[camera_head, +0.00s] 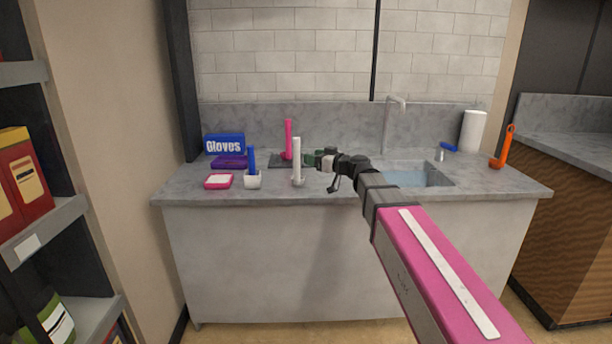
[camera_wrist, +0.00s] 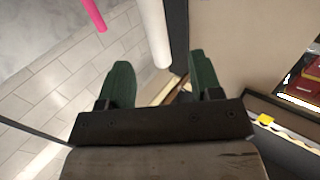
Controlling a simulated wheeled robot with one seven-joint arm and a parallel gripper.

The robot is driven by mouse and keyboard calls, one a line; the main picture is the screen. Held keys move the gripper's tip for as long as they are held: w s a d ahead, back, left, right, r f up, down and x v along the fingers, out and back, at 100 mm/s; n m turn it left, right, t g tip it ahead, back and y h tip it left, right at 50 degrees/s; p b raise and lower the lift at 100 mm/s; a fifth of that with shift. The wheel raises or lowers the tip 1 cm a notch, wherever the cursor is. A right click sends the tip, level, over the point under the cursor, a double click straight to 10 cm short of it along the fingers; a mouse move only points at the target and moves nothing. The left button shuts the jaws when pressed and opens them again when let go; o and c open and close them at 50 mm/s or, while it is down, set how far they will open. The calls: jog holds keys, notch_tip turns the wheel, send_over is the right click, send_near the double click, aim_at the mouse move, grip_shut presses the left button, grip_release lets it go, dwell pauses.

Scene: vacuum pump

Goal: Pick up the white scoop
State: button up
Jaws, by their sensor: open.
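The white scoop (camera_head: 296,158) stands on the grey counter, its long handle upright and its small bowl at the bottom near the front edge. My gripper (camera_head: 311,160) is open, just right of the handle at about mid-height in the head view. In the wrist view, the white scoop's handle (camera_wrist: 152,32) lies ahead of the two dark green fingers (camera_wrist: 160,75), with one finger on each side of its line. The fingers appear empty; contact with the handle cannot be told.
A pink upright handle (camera_head: 289,138) stands behind the white scoop, and a blue-handled scoop (camera_head: 252,168) stands to its left. A sink (camera_head: 412,177) and faucet (camera_head: 392,112) lie right.

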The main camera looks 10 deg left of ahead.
aim_at(297, 159)
jog(key=x, duration=1)
jog(key=shift+w+a, duration=0.2)
jog(key=shift+w, duration=0.2)
jog(key=shift+r, duration=0.1)
grip_shut()
